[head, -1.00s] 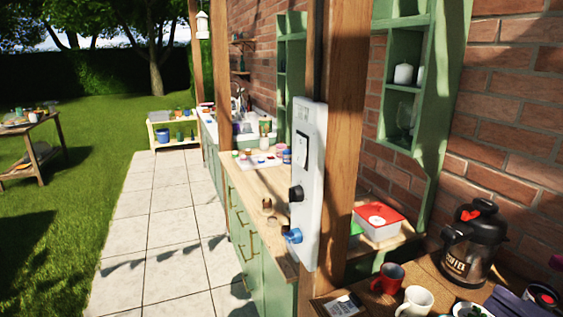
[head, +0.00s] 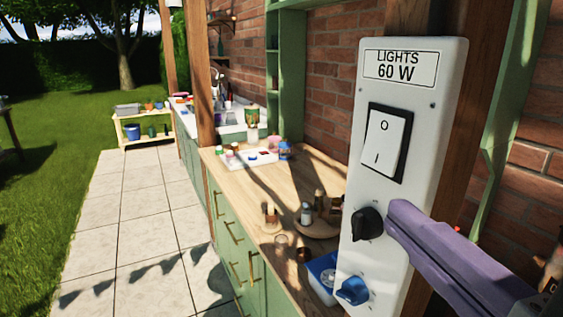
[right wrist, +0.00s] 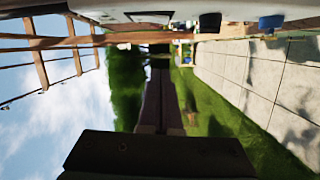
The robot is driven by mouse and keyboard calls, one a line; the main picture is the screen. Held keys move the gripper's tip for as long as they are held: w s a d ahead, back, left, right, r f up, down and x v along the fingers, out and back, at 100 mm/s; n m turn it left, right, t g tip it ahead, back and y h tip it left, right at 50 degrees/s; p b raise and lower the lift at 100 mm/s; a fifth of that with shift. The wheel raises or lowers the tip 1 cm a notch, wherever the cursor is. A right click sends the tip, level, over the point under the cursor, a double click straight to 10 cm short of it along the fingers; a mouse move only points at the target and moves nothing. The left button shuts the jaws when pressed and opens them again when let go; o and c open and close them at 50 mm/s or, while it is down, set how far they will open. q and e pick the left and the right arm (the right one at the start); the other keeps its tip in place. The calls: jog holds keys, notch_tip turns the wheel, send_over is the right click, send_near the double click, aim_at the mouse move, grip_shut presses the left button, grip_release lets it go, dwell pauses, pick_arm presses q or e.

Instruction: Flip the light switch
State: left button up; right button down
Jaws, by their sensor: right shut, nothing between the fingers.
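The light switch (head: 389,143) is a white rocker in a black frame, with O at its top and I at its bottom. It sits on a white panel (head: 400,95) labelled LIGHTS 60 W, fixed to a wooden post. My right gripper (head: 397,214) has purple fingers, shut and empty, below the switch and close to the black knob (head: 367,224). I cannot tell whether it touches the panel. In the right wrist view, the shut fingers (right wrist: 157,88) point away from the camera and the panel runs along the top edge. My left gripper is out of view.
A blue knob (head: 352,290) sits low on the panel. A wooden counter (head: 230,175) with jars and small items lies behind and left. A brick wall (head: 330,75) stands behind. The paved path (head: 130,205) at left is clear.

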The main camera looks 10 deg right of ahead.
aim_at(380, 171)
jog(key=shift+s, duration=0.15)
jog(key=shift+w+d+f+p, duration=0.15)
jog(key=shift+w+d+p, duration=0.45)
jog(key=shift+w, duration=1.3)
jog(key=shift+w+d+f+p, duration=0.1)
jog(key=shift+w+d+p, duration=0.25)
jog(key=shift+w+p, duration=1.05)
jog(key=shift+w+d+f+p, duration=0.2)
jog(key=shift+w+d, duration=0.25)
jog(key=shift+w, duration=1.95)
